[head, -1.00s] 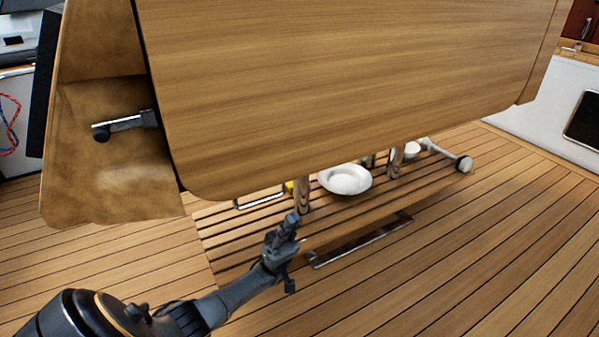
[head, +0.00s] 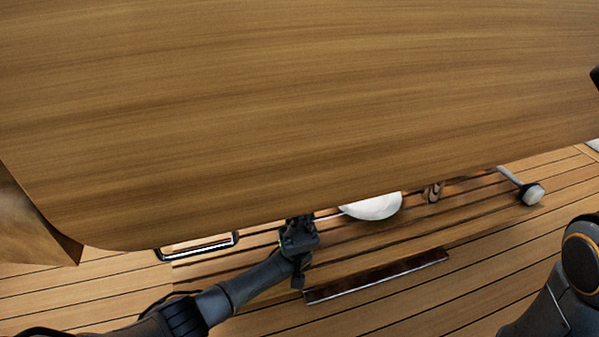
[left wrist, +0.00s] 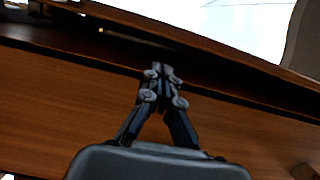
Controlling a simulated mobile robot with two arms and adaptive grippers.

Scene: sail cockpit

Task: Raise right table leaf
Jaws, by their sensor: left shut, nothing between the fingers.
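The table leaf (head: 300,110) is a broad wooden panel with a rounded lower left corner. It fills most of the upper head view and hangs sloping towards me. My left gripper (head: 298,222) is at the leaf's lower edge, and its fingertips are partly hidden behind that edge. In the left wrist view my left gripper (left wrist: 162,70) is shut and empty, in front of dark wooden surfaces (left wrist: 60,95); I cannot tell whether it touches them. My right arm shows at the right of the head view, but its gripper is not clearly visible.
Below the leaf, a slatted wooden platform carries a white bowl (head: 372,207), partly hidden by the leaf. A metal-framed handle (head: 198,246) is at left, and a rod with a white round end (head: 532,194) at right. A dark metal strip (head: 376,276) lies along the platform's front. Open deck is in front.

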